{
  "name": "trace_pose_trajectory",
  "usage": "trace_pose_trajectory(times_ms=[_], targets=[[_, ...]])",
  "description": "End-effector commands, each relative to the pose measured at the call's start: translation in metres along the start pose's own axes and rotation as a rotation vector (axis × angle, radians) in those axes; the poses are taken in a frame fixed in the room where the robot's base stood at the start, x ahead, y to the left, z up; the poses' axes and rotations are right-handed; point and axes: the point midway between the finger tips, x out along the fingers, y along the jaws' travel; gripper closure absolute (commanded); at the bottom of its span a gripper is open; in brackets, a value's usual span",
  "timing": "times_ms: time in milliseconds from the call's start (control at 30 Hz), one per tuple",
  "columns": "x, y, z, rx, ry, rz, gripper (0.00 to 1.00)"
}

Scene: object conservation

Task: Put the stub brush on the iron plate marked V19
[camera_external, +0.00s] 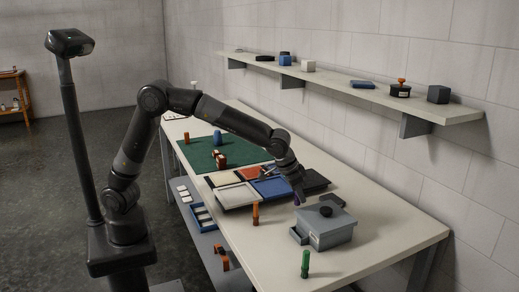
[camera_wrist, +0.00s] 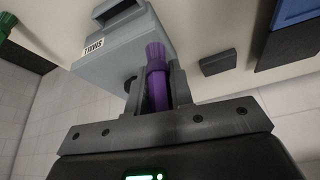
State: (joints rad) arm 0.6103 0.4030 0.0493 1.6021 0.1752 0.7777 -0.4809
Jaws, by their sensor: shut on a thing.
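My gripper (camera_wrist: 158,85) is shut on a purple, ridged-topped cylinder (camera_wrist: 156,58), which looks like the stub brush. In the external view my gripper (camera_external: 296,190) is above the bench between the blue tray and the grey box, and a bit of purple (camera_external: 296,202) shows under it. I cannot make out the mark V19 on anything. A small dark flat block (camera_external: 330,201) lies behind the grey box and also shows in the wrist view (camera_wrist: 218,62); whether it is an iron plate I cannot tell.
A grey lidded box (camera_external: 325,228) marked SMALL stands near the gripper. Orange (camera_external: 256,213) and green (camera_external: 305,264) upright pieces stand on the bench. Coloured trays (camera_external: 237,195) and a green mat (camera_external: 205,154) lie further back. A wall shelf (camera_external: 345,79) holds several items.

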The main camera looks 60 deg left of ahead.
Motion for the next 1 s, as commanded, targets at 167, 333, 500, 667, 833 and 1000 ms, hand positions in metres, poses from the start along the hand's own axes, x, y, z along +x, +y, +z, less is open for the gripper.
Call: trace_pose_trajectory(times_ms=[167, 333, 500, 667, 833, 1000], targets=[[-0.002, 0.002, -0.013, -0.026, 0.0, -0.011, 1.0], [0.006, -0.006, -0.052, -0.101, 0.0, -0.041, 1.0], [0.016, -0.018, -0.093, -0.186, -0.001, -0.077, 1.0], [0.023, -0.029, -0.119, -0.251, 0.0, -0.103, 1.0], [0.027, -0.036, -0.133, -0.288, 0.0, -0.119, 1.0], [0.04, -0.05, -0.141, -0.3, -0.001, -0.125, 1.0]])
